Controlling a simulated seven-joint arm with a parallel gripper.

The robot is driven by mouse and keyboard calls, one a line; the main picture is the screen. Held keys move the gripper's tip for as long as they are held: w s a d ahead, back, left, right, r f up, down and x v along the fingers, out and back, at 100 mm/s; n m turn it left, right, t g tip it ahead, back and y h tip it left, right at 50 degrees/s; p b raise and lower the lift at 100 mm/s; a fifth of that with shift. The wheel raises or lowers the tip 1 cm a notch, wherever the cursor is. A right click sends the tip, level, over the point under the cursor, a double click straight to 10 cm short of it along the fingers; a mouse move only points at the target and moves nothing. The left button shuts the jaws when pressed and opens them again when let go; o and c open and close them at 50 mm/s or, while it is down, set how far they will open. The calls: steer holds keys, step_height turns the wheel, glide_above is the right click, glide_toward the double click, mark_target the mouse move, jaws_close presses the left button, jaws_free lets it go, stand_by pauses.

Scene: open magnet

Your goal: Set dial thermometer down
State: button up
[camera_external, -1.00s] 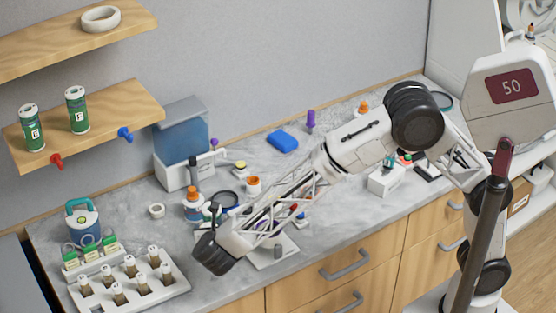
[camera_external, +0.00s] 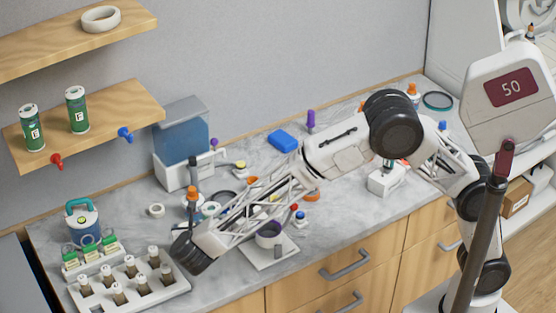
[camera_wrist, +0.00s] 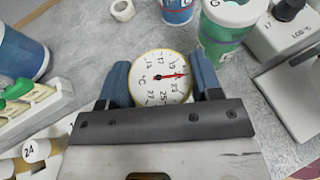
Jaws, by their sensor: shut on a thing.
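The dial thermometer, with a round white face (camera_wrist: 160,77), yellow rim and red needle, is between my gripper's two blue fingers (camera_wrist: 160,82) in the wrist view. My gripper is shut on it, with the dial facing the camera. In the external view my wrist hides both the fingers and the thermometer. I cannot tell whether the thermometer touches the grey marbled counter (camera_external: 135,230). My wrist end is just right of the white vial rack (camera_external: 100,297).
The vial rack also shows at the left of the wrist view (camera_wrist: 30,115). A green-and-white container (camera_wrist: 228,25), a blue cup (camera_wrist: 178,12) and a white device (camera_wrist: 285,38) stand beyond the fingers. A white tape roll (camera_wrist: 122,10) lies on the counter. Bare counter shows around the dial's far side.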

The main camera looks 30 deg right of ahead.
steer(key=shift+f, duration=1.7)
steer(key=shift+f, duration=0.1)
steer(key=o, duration=1)
steer(key=shift+s, duration=0.1)
steer(key=v, duration=1.2)
